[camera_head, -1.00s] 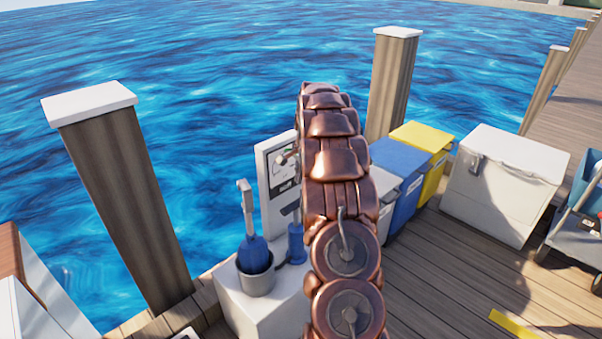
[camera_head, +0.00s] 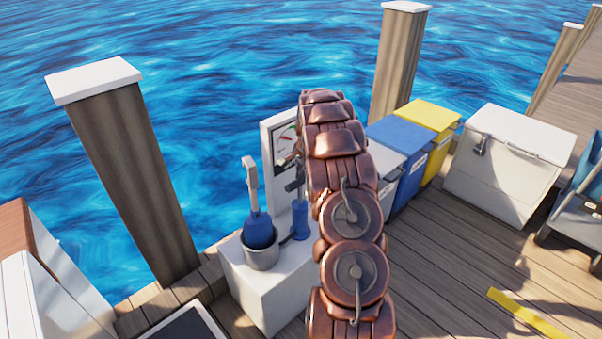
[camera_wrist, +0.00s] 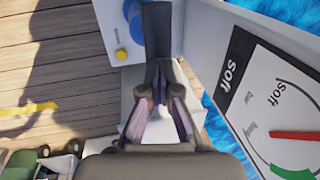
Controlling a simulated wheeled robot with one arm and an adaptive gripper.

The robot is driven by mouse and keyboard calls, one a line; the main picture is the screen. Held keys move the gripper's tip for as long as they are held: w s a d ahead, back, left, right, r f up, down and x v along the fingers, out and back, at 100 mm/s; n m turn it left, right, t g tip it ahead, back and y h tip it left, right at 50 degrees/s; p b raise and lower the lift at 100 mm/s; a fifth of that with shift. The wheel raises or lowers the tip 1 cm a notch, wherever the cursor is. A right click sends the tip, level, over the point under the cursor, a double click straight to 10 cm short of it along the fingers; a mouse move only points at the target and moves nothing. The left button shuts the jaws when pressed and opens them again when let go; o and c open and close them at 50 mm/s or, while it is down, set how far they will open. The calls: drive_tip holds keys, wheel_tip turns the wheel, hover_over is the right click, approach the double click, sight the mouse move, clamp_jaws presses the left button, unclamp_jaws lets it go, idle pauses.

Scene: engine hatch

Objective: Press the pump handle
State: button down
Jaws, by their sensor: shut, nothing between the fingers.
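The pump's blue cylinder (camera_head: 300,220) stands on a white box (camera_head: 250,290) in the head view, beside my arm. The blue cylinder also shows at the top of the wrist view (camera_wrist: 133,12). A flat dark bar (camera_wrist: 158,35), which looks like the pump handle, lies just beyond my fingertips in the wrist view. My gripper (camera_wrist: 158,72) is shut and empty, its tips close to or over the bar's near end; I cannot tell whether they touch. A gauge panel (camera_head: 270,145) stands behind the pump.
The gauge, marked "Soft", has a red needle (camera_wrist: 295,135). A grey cup (camera_head: 261,257) holding a blue brush-like tool stands left of the pump. Blue (camera_head: 402,150) and yellow (camera_head: 432,120) bins and a white cooler (camera_head: 505,165) stand right.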

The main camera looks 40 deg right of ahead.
wheel_tip(320, 180, down, 8)
drive_tip(key=shift+s+r+b, duration=0.1)
drive_tip(key=shift+r+b, duration=0.05)
drive_tip(key=shift+b, duration=0.7)
drive_tip(key=shift+a, duration=0.1)
drive_tip(key=shift+r, duration=0.1)
wheel_tip(320, 180, up, 14)
drive_tip(key=s, duration=0.2)
drive_tip(key=shift+s, duration=0.3)
idle(0.4)
